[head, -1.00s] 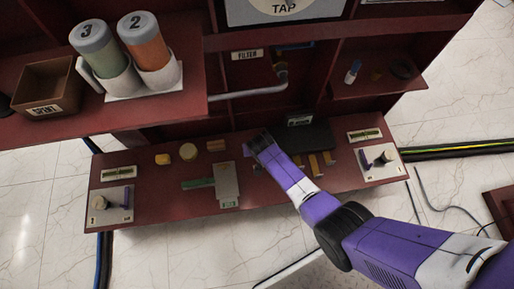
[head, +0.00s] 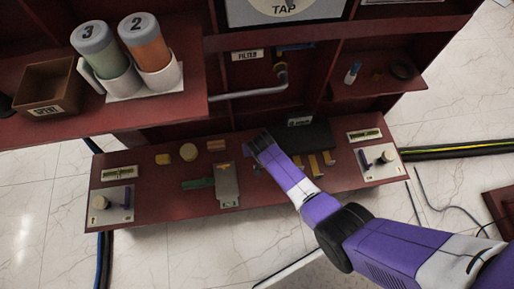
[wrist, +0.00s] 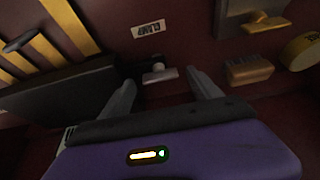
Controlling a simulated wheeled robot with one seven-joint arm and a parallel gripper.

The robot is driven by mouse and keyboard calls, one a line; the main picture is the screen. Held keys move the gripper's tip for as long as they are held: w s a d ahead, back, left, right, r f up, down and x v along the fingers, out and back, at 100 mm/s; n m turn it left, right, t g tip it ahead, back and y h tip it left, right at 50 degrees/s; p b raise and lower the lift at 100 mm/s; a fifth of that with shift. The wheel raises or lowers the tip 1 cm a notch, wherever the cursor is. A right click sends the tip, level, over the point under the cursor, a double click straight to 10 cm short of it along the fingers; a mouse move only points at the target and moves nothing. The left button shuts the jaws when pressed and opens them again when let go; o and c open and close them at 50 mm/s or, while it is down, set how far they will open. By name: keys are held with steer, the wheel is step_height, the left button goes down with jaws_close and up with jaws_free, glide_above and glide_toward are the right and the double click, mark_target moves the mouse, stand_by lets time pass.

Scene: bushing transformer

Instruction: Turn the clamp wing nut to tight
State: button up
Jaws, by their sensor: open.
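The clamp wing nut (wrist: 160,73) shows in the wrist view as a small pale piece with a rounded knob and a short flat bar. It lies beyond and between my fingertips, near a label reading CLAMP (wrist: 148,29). My gripper (wrist: 165,86) is open, with one finger on each side of the nut in the picture. I cannot tell whether either finger touches it. In the head view my gripper (head: 258,142) is over the back middle of the red bench, and the wing nut cannot be made out there.
A dark box (wrist: 62,104) with yellow strips is left in the wrist view. A brown block (wrist: 249,72) and a yellow cylinder (wrist: 304,51) are to the right. In the head view, a grey plate (head: 227,185) lies left of my arm on the red bench (head: 160,207).

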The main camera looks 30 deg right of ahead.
steer(key=d+p+v, duration=0.1)
steer(key=p+v, duration=0.2)
steer(key=v, duration=0.4)
steer(key=shift+a+p, duration=0.3)
steer(key=shift+a, duration=0.25)
steer(key=shift+r, duration=0.1)
steer(key=w+a+r+n+t+y, duration=0.1)
steer(key=w+r+t, duration=0.2)
steer(key=r, duration=0.2)
steer(key=w+a+r+n+t, duration=0.1)
steer(key=w+r+t, duration=0.15)
steer(key=r, duration=0.25)
steer(key=s+d+r+n+t, duration=0.1)
steer(key=s+r+t, duration=0.2)
steer(key=s+r, duration=1.3)
steer(key=s+d+r+n+t, duration=0.1)
steer(key=s+d+r+t, duration=0.15)
steer(key=s+r, duration=1.4)
steer(key=s+r+p, duration=0.2)
steer(key=r+p, duration=0.5)
steer(key=p, duration=0.3)
steer(key=s+r+p, duration=0.2)
steer(key=r+p, duration=0.6)
steer(key=p, duration=0.2)
steer(key=shift+s+a+r, duration=0.3)
steer(key=shift+s+a, duration=0.05)
